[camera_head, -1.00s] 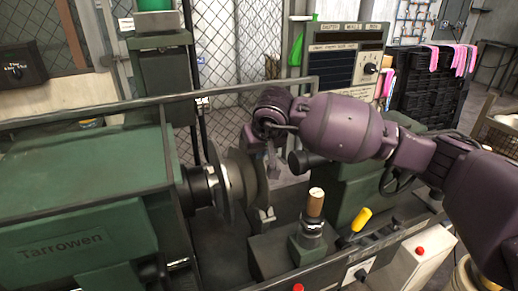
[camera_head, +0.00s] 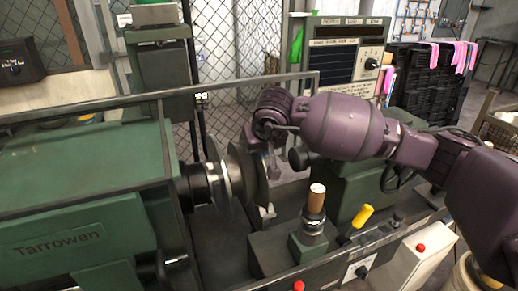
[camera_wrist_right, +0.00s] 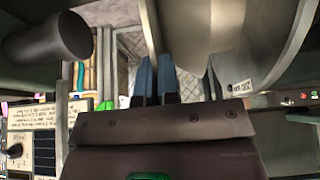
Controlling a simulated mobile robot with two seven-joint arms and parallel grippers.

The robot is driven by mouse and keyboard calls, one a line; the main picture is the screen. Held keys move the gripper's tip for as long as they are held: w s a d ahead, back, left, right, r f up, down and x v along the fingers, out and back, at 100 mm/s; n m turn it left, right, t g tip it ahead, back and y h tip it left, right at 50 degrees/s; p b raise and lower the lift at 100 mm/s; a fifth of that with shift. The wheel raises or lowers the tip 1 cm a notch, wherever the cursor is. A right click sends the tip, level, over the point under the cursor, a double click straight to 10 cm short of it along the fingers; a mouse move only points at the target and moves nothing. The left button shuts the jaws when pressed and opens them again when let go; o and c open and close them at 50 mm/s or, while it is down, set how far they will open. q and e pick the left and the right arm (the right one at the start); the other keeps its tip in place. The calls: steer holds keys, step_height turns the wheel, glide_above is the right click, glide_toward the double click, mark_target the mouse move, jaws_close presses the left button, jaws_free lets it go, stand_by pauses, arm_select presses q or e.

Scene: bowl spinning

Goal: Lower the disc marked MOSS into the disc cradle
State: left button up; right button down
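A round grey disc (camera_head: 246,178) stands on edge beside the spindle plate (camera_head: 217,178) of the green machine. My right gripper (camera_head: 272,160) is at its right edge, pointing down. In the right wrist view the blue fingertips (camera_wrist_right: 156,78) are close together on a thin rim of the pale disc (camera_wrist_right: 184,35). A curved pale part with a small label (camera_wrist_right: 238,88) is beside it; I cannot read the label surely. No MOSS mark is legible. I cannot clearly make out the cradle. My left gripper is not in view.
The green machine housing (camera_head: 70,220) fills the left, with a rail (camera_head: 150,97) above it. A control panel (camera_head: 345,55) and black crates (camera_head: 428,90) are behind my right arm.

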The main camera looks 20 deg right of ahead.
steer(key=c, duration=1.3)
jaws_free()
steer(key=shift+o, duration=0.2)
steer(key=shift+f, duration=0.1)
steer(key=v, duration=0.4)
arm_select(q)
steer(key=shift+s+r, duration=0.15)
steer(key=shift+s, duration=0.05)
arm_select(e)
steer(key=v, duration=0.7)
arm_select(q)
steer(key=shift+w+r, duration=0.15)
